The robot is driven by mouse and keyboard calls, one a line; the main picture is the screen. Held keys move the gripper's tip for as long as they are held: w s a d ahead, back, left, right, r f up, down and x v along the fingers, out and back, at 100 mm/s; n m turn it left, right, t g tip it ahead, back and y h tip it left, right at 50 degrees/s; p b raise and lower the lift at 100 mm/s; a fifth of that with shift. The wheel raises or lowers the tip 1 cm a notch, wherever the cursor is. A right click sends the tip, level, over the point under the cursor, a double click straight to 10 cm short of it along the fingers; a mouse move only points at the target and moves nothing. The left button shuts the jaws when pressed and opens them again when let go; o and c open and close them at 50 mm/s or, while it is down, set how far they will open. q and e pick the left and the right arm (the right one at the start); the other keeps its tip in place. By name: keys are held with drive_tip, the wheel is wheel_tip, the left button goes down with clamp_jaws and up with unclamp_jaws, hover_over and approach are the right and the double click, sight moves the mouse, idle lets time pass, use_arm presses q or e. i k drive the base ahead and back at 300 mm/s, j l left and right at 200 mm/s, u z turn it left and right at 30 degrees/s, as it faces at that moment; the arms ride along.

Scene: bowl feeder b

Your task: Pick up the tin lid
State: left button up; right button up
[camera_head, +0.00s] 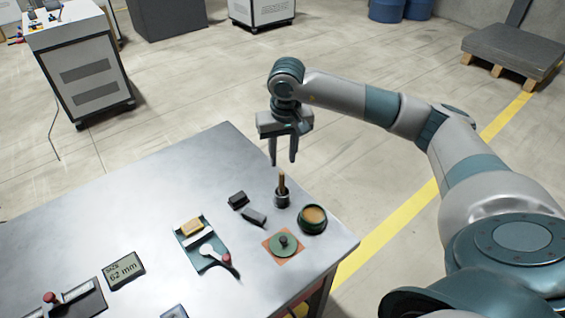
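The tin lid (283,246) is a round green disc with a dark knob on top. It lies on a square orange-brown mat (270,253) near the right end of the table. Beside it, up and to the right, stands an open round green tin (313,220) with tan contents. My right gripper (283,162) points down with its two fingers apart and nothing between them. It hangs in the air above the table's far right part, clear of the lid. My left gripper is out of view.
A dark cup (281,200) holding a wooden-handled tool stands just beyond the lid. Two dark blocks (238,200) (254,217) lie left of it. A green fixture (206,253) with a red-knobbed lever and a display (123,270) reading 62 mm are further left on the metal table (120,208).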

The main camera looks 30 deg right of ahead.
sight(284, 245)
drive_tip(key=z, duration=1.3)
